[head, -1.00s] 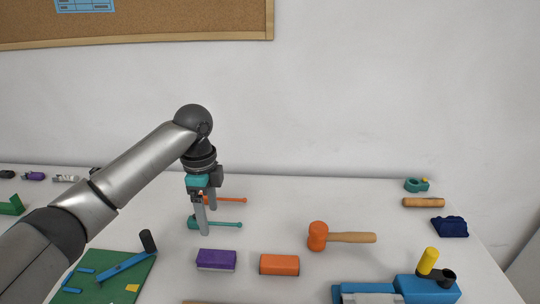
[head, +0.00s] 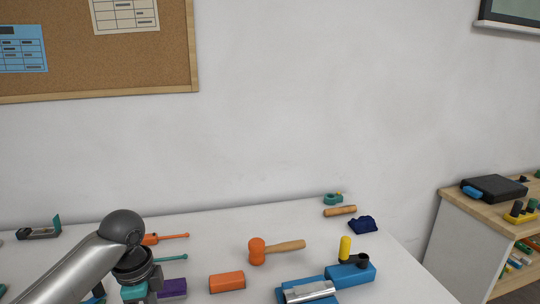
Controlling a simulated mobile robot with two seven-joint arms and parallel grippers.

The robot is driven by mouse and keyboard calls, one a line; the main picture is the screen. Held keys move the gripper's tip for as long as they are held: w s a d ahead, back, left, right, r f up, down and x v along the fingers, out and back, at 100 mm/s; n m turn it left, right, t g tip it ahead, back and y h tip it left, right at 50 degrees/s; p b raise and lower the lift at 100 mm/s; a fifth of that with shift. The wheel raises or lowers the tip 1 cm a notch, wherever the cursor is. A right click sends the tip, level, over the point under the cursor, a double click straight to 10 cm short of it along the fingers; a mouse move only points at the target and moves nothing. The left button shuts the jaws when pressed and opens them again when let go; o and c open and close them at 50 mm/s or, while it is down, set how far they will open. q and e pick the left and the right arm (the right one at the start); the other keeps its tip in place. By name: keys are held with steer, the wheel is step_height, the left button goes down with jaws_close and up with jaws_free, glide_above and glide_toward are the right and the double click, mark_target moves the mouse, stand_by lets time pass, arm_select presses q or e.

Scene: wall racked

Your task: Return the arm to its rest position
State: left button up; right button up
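My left arm comes in from the lower left. Its wrist and the upper part of my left gripper (head: 140,292) show at the bottom edge, over the table's left part beside a purple block (head: 173,288). The fingertips are cut off by the frame edge, so I cannot see whether they are open or shut. My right arm and gripper are not in view.
The white table (head: 215,225) holds an orange block (head: 227,282), an orange mallet (head: 258,251), a blue vise-like device (head: 350,274), a dark blue item (head: 363,225) and teal and orange tools. A wooden shelf unit (head: 440,240) stands at right. A corkboard (head: 100,60) hangs on the wall.

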arm_select(q)
steer(key=shift+n, duration=0.3)
steer(key=s+d+f, duration=0.1)
steer(key=d+f, duration=0.1)
steer(key=s+d+f, duration=0.1)
steer(key=s, duration=0.1)
steer(key=shift+d+f, duration=0.35)
steer(key=s+d+f+n, duration=0.1)
steer(key=s+d+f, duration=0.1)
steer(key=s+d+f+n+t+h, duration=0.1)
steer(key=s+d+f, duration=0.1)
steer(key=shift+s+d, duration=0.35)
steer(key=shift+s, duration=0.05)
steer(key=s+n+t, duration=0.2)
steer(key=s+n, duration=0.8)
steer(key=s, duration=0.5)
step_height(320, 180, down, 30)
steer(key=s+a+g+y+b, duration=0.1)
steer(key=s+b, duration=0.2)
steer(key=b, duration=0.2)
steer(key=s+a+f+g+b, duration=0.1)
steer(key=s+a+f+b, duration=0.2)
steer(key=s+f, duration=1.1)
steer(key=shift+s+f+b, duration=0.15)
steer(key=shift+f+b, duration=0.55)
steer(key=shift+f, duration=0.35)
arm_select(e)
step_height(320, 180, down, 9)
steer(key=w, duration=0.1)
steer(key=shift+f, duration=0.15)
